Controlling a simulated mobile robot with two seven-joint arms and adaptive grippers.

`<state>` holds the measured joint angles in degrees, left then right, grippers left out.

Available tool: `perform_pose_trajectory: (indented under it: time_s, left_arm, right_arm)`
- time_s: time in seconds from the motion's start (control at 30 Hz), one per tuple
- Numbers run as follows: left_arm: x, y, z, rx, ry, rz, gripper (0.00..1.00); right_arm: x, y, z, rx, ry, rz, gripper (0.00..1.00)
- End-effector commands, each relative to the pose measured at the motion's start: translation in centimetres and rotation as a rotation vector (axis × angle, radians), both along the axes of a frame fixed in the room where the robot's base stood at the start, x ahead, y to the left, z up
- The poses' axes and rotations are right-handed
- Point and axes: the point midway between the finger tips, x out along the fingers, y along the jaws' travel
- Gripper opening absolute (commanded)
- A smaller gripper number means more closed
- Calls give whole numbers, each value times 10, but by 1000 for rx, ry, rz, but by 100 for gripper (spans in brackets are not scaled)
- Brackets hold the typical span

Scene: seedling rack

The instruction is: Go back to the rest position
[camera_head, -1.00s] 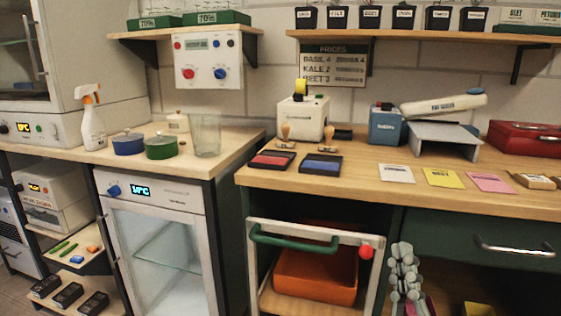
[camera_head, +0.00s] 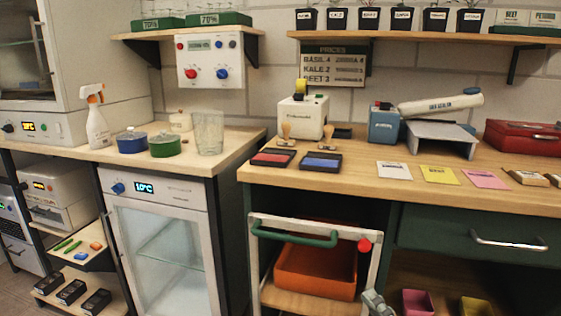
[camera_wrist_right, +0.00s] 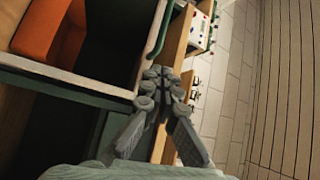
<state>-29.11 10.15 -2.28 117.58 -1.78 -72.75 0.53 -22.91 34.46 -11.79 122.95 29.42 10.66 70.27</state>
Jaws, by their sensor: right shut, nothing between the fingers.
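My right gripper (camera_head: 373,303) shows only in part at the bottom edge of the head view, below the right side of the white-framed unit with the green handle. In the right wrist view, my right gripper (camera_wrist_right: 160,76) has its fingertips together with nothing between them. Its fingers reach toward the picture's middle, near the green handle and the bench edge. I cannot tell the exact gap to the frame. My left gripper is in neither view.
The white frame (camera_head: 378,262) has a green handle (camera_head: 292,240) and a red knob (camera_head: 364,245); an orange bin (camera_head: 318,272) sits behind it. A drawer (camera_head: 460,238) is right of it. Pink (camera_head: 417,302) and yellow (camera_head: 474,306) containers stand below. The bench top holds stamp pads and cards.

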Motion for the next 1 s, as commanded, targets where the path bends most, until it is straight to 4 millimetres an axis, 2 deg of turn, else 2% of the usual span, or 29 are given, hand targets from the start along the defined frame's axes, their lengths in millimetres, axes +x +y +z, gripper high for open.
perform_pose_trajectory:
  time_s: [0.17, 0.27, 0.3, 0.4, 0.5, 0.6, 0.87, 1.0]
  left_arm:
    - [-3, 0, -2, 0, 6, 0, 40]
    - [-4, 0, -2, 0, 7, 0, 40]
    - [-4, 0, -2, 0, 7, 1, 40]
    - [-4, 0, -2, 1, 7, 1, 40]
    - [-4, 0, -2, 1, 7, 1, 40]
    - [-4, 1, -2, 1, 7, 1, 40]
    - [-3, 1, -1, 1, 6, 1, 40]
    - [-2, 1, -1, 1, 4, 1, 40]
  right_arm:
    - [3, -18, -85, -483, 137, -40, 0]
    - [-6, -48, -143, -831, 244, -32, 0]
    - [-13, -65, -167, -981, 294, -19, 0]
    - [-35, -109, -212, -1309, 415, 37, 0]
    - [-59, -149, -240, -1549, 523, 107, 0]
    - [-83, -183, -257, -1733, 621, 184, 0]
    - [-144, -257, -272, -2072, 866, 414, 0]
    - [-156, -210, -294, -1929, 882, 420, 0]
